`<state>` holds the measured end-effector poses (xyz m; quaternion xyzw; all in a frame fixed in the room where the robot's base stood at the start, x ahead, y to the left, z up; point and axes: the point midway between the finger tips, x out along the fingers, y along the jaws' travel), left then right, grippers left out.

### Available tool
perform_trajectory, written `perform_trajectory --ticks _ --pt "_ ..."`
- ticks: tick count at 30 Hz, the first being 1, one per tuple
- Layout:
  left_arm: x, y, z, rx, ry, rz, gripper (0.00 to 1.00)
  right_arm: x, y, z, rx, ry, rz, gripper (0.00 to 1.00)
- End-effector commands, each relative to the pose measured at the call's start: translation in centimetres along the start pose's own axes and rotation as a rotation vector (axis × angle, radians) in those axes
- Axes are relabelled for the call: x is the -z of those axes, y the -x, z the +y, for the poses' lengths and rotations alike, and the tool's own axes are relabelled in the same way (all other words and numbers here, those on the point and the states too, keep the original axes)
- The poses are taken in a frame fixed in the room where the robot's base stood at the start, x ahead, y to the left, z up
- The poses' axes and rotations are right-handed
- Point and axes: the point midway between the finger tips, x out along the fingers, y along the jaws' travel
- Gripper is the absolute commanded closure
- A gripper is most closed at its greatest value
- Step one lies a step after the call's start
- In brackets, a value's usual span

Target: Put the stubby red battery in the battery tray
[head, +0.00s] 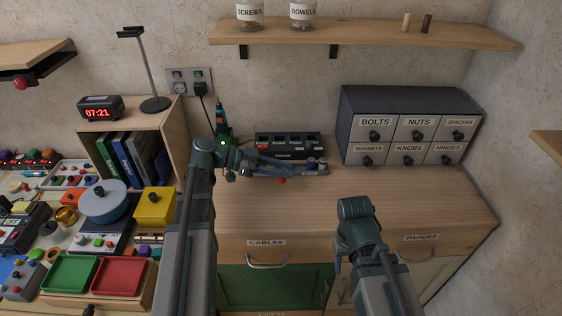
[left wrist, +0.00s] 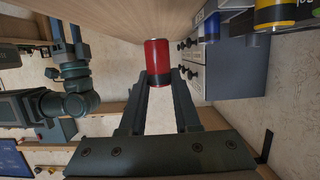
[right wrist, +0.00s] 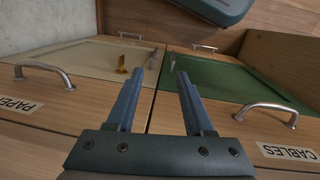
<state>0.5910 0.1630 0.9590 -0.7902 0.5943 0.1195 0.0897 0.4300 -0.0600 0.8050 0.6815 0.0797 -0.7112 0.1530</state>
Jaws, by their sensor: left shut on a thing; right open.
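The stubby red battery (left wrist: 158,52) with a dark band at one end is between the fingertips of my left gripper (left wrist: 160,76), which is shut on it. In the head view the red battery (head: 282,180) shows small at the gripper's tip, just over the desk top. The battery tray (head: 318,171) lies on the desk to the right of my left gripper, with other batteries (head: 311,162) in it; my left gripper partly hides it. My right gripper (right wrist: 160,78) is open and empty, pointing down before the desk front.
A black charger (head: 290,142) stands behind my left gripper. A drawer cabinet (head: 405,128) stands at the back right. A yellow-banded battery (left wrist: 275,14) shows in the left wrist view. The desk top's middle and right are clear. A crowded side table (head: 75,235) is at the left.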

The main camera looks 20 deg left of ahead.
Motion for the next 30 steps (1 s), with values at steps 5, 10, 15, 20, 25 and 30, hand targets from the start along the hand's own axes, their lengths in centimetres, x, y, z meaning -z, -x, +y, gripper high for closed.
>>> perform_trajectory --ticks 5,10,15,20,25,30 --pt "-0.5 -0.2 -5.4 0.000 0.000 0.000 1.00 0.0 -0.6 -0.1 0.000 0.000 0.000 0.47" --pt "-0.7 -0.3 -7.9 0.000 0.000 0.000 1.00 0.1 -0.8 -0.1 0.000 0.000 0.000 0.47" --pt "-0.7 -0.4 -8.0 0.001 0.000 0.000 1.00 0.0 -0.8 -0.1 0.000 0.000 0.000 0.47" --pt "-0.8 -0.4 -9.5 0.001 0.000 0.000 1.00 0.1 -0.9 -0.1 0.000 0.000 0.000 0.47" --pt "-3.4 -1.2 -9.2 0.001 0.000 0.000 1.00 0.2 -3.5 -0.3 0.000 0.000 0.000 0.47" --pt "-4.4 -1.5 -9.2 0.001 0.000 0.000 1.00 0.3 -4.6 -0.4 0.000 0.001 0.000 0.47"
